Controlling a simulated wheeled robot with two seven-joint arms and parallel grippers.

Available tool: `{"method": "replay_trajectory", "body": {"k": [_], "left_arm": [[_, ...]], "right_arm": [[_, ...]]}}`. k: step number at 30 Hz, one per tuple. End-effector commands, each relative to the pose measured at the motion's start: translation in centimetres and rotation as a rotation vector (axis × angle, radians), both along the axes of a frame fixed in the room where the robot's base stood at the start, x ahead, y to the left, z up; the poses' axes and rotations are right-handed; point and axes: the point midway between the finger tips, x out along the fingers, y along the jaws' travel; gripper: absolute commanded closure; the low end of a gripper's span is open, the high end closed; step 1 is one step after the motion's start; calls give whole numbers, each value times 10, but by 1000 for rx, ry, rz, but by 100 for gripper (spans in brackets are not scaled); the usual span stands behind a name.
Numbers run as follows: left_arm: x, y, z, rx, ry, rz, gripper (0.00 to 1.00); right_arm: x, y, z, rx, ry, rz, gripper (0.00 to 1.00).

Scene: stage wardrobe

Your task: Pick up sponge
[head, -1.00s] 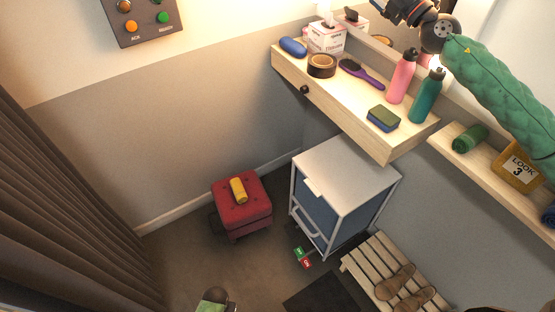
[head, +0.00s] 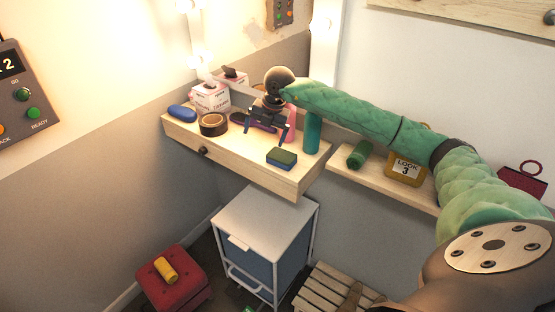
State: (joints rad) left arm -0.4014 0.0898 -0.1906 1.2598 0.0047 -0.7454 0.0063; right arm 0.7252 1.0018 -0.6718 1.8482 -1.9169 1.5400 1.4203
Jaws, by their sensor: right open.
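The sponge (head: 282,157), green on top and blue below, lies on the pale wooden shelf (head: 225,149) near its right front edge. My right gripper (head: 266,137) hangs over the shelf with its fingers pointing down, open and empty. It is behind and to the left of the sponge, apart from it. The gripper partly hides the pink bottle (head: 291,124) and the purple brush (head: 240,119). My left gripper is not in view.
A teal bottle (head: 312,133) stands right behind the sponge. A brown tape roll (head: 213,125), blue case (head: 182,113) and tissue box (head: 210,97) sit to the left. A lower shelf (head: 377,172) holds a green roll (head: 359,155). A white-topped cabinet (head: 266,217) stands below.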

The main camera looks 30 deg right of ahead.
Motion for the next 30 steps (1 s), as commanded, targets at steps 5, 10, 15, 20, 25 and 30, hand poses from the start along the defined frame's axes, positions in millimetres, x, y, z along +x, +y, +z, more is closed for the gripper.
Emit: {"method": "replay_trajectory", "body": {"k": [5, 10, 15, 20, 25, 30], "left_arm": [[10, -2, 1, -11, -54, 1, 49], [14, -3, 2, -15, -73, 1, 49], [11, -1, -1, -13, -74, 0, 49], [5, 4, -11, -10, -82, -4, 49], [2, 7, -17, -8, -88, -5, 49], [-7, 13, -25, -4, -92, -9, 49]], "right_arm": [[-27, -25, -6, -115, 163, -158, 0], [-39, -33, -7, -148, 229, -273, 0], [-39, -32, -11, -141, 232, -314, 0], [-39, -32, -25, -140, 232, -314, 0], [-39, -32, -33, -139, 230, -313, 0], [-39, -33, -39, -138, 232, -312, 0]]}}
